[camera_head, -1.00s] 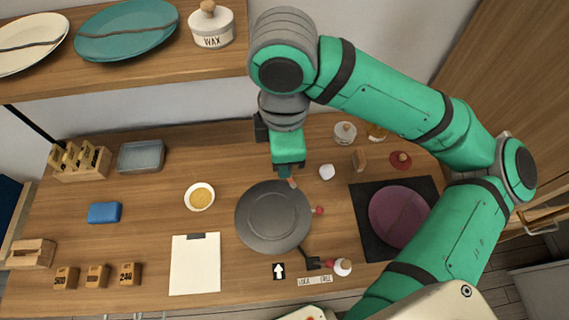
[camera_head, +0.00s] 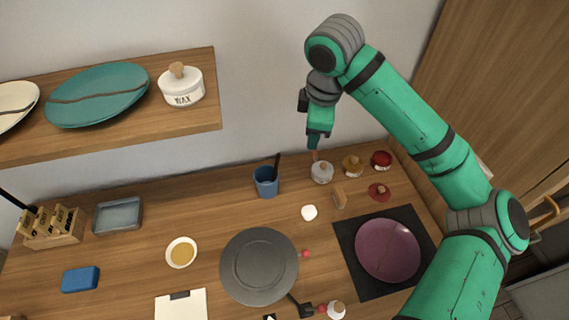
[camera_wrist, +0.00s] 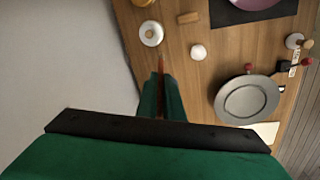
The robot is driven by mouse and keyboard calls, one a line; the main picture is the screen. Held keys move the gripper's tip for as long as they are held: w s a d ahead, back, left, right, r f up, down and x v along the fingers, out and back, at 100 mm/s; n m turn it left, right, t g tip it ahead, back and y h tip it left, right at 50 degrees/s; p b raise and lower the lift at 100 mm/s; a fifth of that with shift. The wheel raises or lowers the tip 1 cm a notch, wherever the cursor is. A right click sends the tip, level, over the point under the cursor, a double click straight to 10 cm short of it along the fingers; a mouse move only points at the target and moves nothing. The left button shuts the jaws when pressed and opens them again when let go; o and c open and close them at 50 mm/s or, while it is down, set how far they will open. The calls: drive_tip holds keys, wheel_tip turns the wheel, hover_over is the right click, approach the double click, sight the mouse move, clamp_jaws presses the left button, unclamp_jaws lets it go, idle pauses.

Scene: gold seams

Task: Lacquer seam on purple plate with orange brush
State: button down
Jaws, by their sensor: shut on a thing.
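The purple plate (camera_head: 388,250) lies on a black mat (camera_head: 350,262) at the right of the table, with a thin seam faintly visible across it. Its edge also shows at the top of the wrist view (camera_wrist: 262,4). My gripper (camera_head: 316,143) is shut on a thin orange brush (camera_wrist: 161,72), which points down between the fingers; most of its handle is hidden. In the head view the brush tip shows just above the white jar (camera_head: 322,174), apart from the plate. A red jar (camera_head: 381,159) stands at the back right; a red lid (camera_head: 379,191) lies in front of it.
A blue cup (camera_head: 266,184) with a dark brush stands left of the white jar. An amber jar (camera_head: 352,167) stands to its right. A wooden block (camera_head: 340,200), white lump (camera_head: 309,213) and grey plate (camera_head: 259,267) lie nearer. A shelf (camera_head: 190,122) overhangs the back left.

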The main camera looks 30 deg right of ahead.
drive_tip(key=s+d+f+m+t+h, duration=0.1)
drive_tip(key=s+d+f+m, duration=0.1)
drive_tip(key=d, duration=1)
drive_tip(key=s+d+f+m+h, duration=0.1)
drive_tip(key=d+f+m, duration=0.1)
drive_tip(key=d, duration=1)
wheel_tip(320, 180, down, 6)
drive_tip(key=shift+s+d+f, duration=0.15)
drive_tip(key=shift+s+d, duration=0.1)
drive_tip(key=shift+s, duration=0.05)
drive_tip(key=shift+w+a, duration=0.1)
drive_tip(key=shift+w, duration=0.15)
drive_tip(key=shift+s+f, duration=0.2)
drive_tip(key=shift+s, duration=0.15)
drive_tip(key=shift+w+f, duration=0.25)
drive_tip(key=shift+f, duration=0.1)
